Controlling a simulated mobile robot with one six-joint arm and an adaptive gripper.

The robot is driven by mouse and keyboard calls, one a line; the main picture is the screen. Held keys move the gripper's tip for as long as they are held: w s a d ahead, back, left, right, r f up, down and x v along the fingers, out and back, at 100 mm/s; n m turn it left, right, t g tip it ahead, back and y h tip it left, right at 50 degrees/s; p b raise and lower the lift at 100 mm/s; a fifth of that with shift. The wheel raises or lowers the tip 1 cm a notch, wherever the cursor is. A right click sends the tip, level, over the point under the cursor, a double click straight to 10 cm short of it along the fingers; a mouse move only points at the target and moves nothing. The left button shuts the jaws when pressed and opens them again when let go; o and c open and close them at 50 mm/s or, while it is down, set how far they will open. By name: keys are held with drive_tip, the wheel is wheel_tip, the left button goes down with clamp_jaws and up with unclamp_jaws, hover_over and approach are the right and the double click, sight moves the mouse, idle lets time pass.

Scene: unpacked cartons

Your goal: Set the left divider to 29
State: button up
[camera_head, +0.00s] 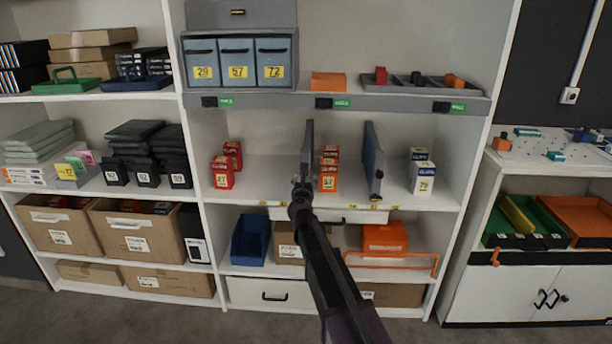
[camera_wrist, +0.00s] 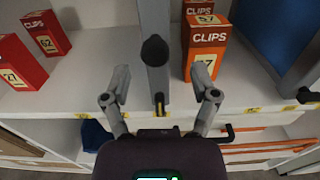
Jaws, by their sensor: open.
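The left divider (camera_head: 308,144) is a grey upright panel on the middle shelf, between red boxes and orange boxes. In the wrist view the left divider (camera_wrist: 154,20) stands straight ahead, with a dark rounded knob (camera_wrist: 155,50) on its front. My gripper (camera_head: 303,184) is at the shelf front by this divider. In the wrist view my gripper (camera_wrist: 161,80) is open, one finger on each side of the divider's front, with gaps visible. Small yellow labels (camera_head: 375,206) run along the shelf's front edge; I cannot read their numbers. The part at the divider's foot is partly hidden.
Red boxes (camera_head: 222,172) stand left of the divider. Orange clips boxes (camera_head: 328,177) stand close on its right. A second, blue-grey divider (camera_head: 373,158) and blue-white boxes (camera_head: 422,177) are farther right. Bare shelf lies between the red boxes and the left divider.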

drive_tip(key=s+a, duration=0.1)
drive_tip(key=s, duration=0.6)
drive_tip(key=shift+s, duration=0.4)
drive_tip(key=s+d+f+m+g+h, duration=0.4)
drive_tip(key=s+d+f+m+g, duration=0.85)
drive_tip(key=m, duration=0.95)
drive_tip(key=s+a+f+m+g+y, duration=0.25)
drive_tip(key=s+m, duration=0.35)
drive_tip(key=s, duration=0.3)
drive_tip(key=s+a+f+m+g+y, duration=0.1)
drive_tip(key=s+f+m+g+y, duration=0.25)
drive_tip(key=s+m, duration=0.4)
wheel_tip(320, 180, up, 26)
drive_tip(key=s+n+p, duration=0.1)
drive_tip(key=p, duration=2.5)
drive_tip(key=shift+s+r+t+y, duration=0.15)
drive_tip(key=shift+s+t+y, duration=0.05)
drive_tip(key=shift+t+y, duration=0.2)
